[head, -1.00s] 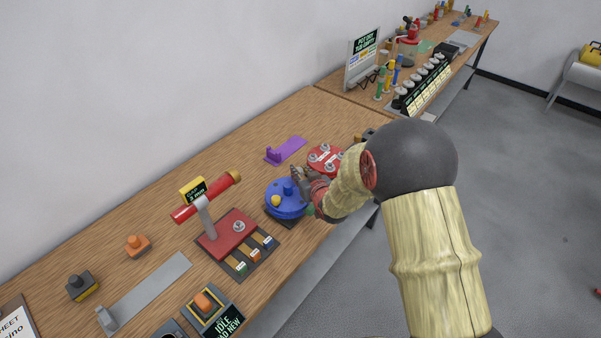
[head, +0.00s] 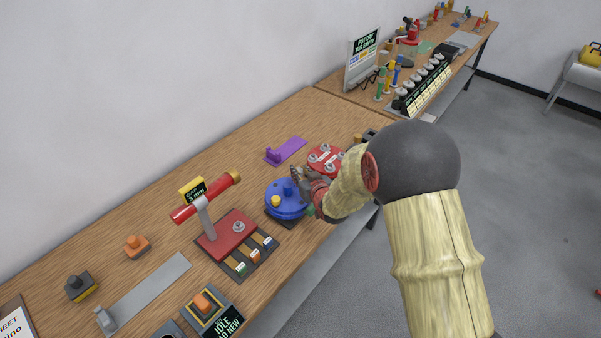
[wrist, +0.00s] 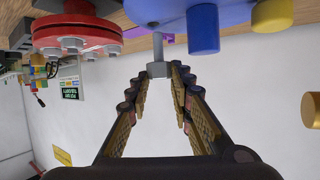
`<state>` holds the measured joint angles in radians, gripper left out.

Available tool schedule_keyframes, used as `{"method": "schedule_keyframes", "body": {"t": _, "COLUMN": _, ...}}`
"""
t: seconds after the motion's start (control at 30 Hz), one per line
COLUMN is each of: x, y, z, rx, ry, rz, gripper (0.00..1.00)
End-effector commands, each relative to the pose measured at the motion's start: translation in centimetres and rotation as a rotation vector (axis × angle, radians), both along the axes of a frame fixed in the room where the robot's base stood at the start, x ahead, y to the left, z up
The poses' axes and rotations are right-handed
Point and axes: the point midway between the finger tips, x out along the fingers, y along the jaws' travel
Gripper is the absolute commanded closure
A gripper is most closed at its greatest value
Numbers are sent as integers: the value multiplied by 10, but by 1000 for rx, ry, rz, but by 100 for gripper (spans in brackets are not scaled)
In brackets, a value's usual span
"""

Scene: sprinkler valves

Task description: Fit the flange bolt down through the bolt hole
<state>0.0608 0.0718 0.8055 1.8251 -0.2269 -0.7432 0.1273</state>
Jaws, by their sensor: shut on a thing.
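My gripper (wrist: 158,85) is shut on a grey flange bolt (wrist: 158,69), gripping it by its hex head. In the wrist view, which looks inverted, the bolt's shank (wrist: 157,49) points up the picture toward the table side. The shank is close to the edge of a round blue flange (head: 287,206), also seen in the wrist view (wrist: 160,9). In the head view my gripper (head: 297,175) is at the far right side of the blue flange.
A red flange (head: 322,157) with several bolts stands close behind, also in the wrist view (wrist: 78,32). A purple bracket (head: 285,151) lies toward the wall. A red-handled stand (head: 208,210) is left of the blue flange. Bare wood lies along the wall.

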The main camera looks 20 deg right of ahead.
Motion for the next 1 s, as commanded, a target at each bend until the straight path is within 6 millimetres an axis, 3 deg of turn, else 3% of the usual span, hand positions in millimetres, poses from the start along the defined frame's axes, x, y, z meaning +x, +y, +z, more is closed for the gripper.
{"method": "schedule_keyframes", "body": {"t": 1.0, "x": 0, "y": 0, "z": -5, "rx": 0, "ry": -1, "rz": 0, "gripper": 100}}
